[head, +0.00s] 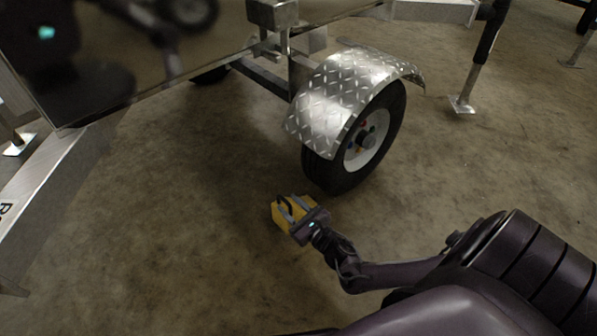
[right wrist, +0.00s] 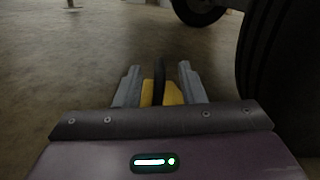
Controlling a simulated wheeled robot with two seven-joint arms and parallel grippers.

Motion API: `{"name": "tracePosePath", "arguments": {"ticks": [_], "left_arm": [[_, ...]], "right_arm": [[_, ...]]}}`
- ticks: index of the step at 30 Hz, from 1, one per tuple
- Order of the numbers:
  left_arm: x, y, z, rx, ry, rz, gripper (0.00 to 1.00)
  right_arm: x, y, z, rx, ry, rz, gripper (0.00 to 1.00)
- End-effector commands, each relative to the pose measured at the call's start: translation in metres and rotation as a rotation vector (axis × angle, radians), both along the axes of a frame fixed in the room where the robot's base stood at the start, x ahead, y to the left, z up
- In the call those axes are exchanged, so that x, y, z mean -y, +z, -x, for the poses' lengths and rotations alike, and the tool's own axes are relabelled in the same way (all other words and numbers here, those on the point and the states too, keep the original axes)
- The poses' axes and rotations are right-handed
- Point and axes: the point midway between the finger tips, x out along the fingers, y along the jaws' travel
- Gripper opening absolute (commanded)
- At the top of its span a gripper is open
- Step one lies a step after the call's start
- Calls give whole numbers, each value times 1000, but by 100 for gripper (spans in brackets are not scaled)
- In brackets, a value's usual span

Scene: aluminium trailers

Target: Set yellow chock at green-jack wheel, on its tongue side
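The yellow chock (head: 279,217), with a black hoop handle (head: 287,205), is low near the floor, just left of and in front of a trailer wheel (head: 345,165). A small gap shows between chock and tyre. My right gripper (head: 297,217) is over the chock. In the right wrist view its two grey fingers (right wrist: 160,86) stand apart on either side of the black handle (right wrist: 160,75), with yellow (right wrist: 172,94) showing between. The gripper is open around the handle. The tyre (right wrist: 262,65) rises close on the right there. My left gripper is not in view. No green jack marking is visible.
A diamond-plate fender (head: 345,90) covers the wheel's top. A jack leg with a foot plate (head: 461,104) stands at the right. A shiny trailer side (head: 150,60) and a pale beam (head: 45,185) are at the left. The floor (head: 170,240) left of the chock is clear.

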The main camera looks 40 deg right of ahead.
Motion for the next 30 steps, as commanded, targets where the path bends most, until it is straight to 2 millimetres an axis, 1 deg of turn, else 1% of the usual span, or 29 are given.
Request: {"name": "tracePosePath", "arguments": {"ticks": [1,3,6,9,13,20,28,29,30], "left_arm": [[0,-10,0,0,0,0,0],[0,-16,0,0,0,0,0],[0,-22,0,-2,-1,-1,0],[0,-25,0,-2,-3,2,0],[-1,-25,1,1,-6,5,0],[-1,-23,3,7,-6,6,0],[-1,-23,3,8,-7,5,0],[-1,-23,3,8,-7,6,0],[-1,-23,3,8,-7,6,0]], "right_arm": [[0,-4,-9,4,0,1,36],[-1,-3,-20,4,1,1,36],[-1,-3,-31,2,0,0,36],[-2,-2,-39,2,0,0,36],[-2,-1,-43,0,0,0,36],[-2,0,-43,0,0,0,36],[-2,0,-43,0,0,0,2],[-2,0,-43,0,0,0,0],[-2,0,-43,0,0,0,0]]}}
